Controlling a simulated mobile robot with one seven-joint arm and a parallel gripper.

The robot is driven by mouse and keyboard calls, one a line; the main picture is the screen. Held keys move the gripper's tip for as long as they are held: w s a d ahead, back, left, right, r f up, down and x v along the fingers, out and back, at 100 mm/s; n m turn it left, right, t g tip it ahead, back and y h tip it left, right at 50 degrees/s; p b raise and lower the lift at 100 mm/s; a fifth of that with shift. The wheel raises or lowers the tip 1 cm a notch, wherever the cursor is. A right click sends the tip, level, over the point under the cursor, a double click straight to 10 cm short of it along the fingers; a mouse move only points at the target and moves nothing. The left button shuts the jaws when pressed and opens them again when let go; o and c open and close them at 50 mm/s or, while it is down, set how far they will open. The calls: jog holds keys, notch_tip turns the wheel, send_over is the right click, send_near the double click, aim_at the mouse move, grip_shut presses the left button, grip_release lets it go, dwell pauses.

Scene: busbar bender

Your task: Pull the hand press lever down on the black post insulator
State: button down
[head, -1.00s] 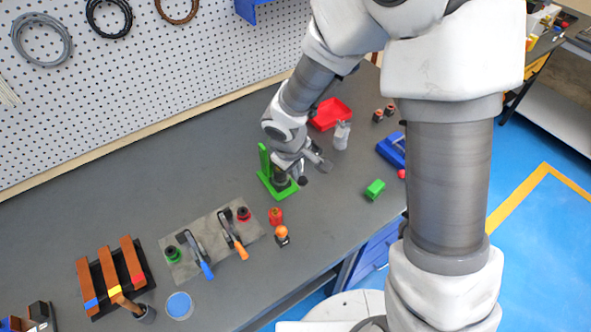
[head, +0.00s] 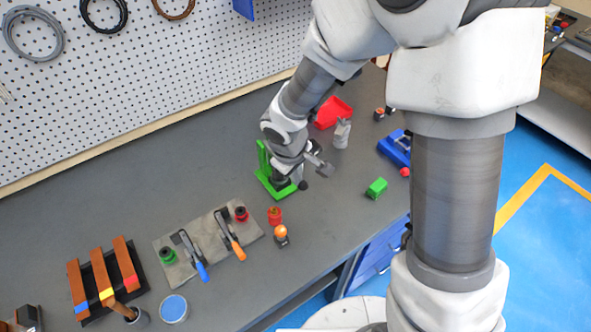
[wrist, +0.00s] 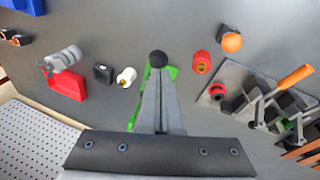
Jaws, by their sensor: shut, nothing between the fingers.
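The green hand press (head: 263,158) stands on the bench, its upright at the back and its base under my wrist. A dark part, possibly the black post insulator (head: 280,183), shows on the base, mostly hidden by my arm. A round black knob, apparently the lever's end (head: 303,185), sticks out to the right of the press. In the wrist view the knob (wrist: 158,58) sits just beyond the fingertips. My gripper (wrist: 158,78) is shut and empty, over the press; green edges (wrist: 171,73) show beside the fingers. Contact with the lever cannot be told.
A red insulator (head: 275,215) and an orange-topped piece (head: 281,234) stand in front of the press. A mat (head: 208,243) with toggle clamps lies to the left. A red bin (head: 333,113) and a grey bottle (head: 342,133) are behind, a green block (head: 377,187) to the right.

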jog(key=p+v, duration=0.2)
jog(key=v, duration=1)
jog(key=shift+a+r, duration=0.25)
jog(key=shift+a, duration=0.05)
jog(key=s+d+r+m+t+y, duration=0.1)
jog(key=s+d+r+m+t, duration=0.1)
jog(key=s+d+r+m, duration=0.7)
jog(key=s+d+r, duration=0.4)
jog(key=s+d, duration=0.1)
jog(key=shift+r+t, duration=0.3)
jog(key=shift+r, duration=0.05)
